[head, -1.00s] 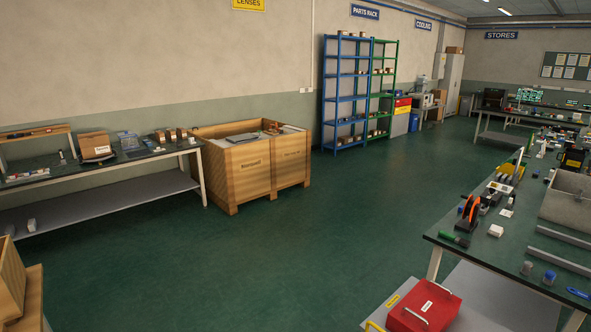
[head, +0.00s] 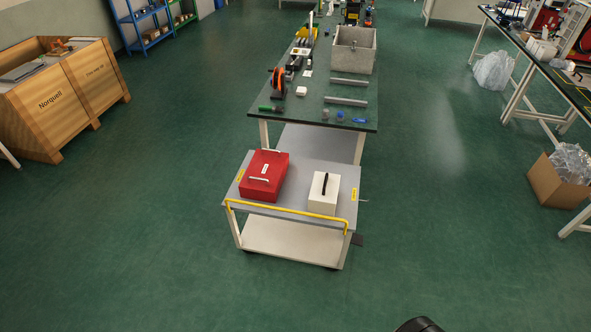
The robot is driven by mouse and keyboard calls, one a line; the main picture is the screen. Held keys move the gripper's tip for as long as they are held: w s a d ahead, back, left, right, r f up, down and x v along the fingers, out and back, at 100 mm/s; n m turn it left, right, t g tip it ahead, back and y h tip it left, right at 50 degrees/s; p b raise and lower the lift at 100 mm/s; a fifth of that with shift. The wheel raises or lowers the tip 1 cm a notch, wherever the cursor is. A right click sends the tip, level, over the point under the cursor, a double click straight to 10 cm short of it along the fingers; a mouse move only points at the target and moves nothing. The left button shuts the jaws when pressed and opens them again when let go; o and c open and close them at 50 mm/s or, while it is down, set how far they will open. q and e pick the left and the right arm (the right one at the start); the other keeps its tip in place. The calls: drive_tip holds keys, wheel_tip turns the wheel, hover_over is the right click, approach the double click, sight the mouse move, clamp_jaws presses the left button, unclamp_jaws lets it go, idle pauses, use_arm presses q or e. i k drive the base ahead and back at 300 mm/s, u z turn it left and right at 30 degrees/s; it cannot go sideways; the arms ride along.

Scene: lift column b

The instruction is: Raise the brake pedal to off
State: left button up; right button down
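A trolley with a grey top (head: 292,212) and yellow handle (head: 285,216) stands in the middle of the head view, against the near end of a long bench. Neither of my grippers shows. A dark rounded shape at the bottom edge may be part of my arm.
The trolley carries a red case (head: 264,176) and a white box (head: 323,193). The dark-topped bench (head: 312,104) behind holds tools and a grey tub (head: 354,50). A wooden crate (head: 60,98) stands left, a cardboard box (head: 560,182) right. The floor in front is clear.

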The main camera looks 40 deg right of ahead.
sight(357, 239)
drive_tip(key=z, duration=1.15)
drive_tip(key=i, duration=1.3)
drive_tip(key=z, duration=0.05)
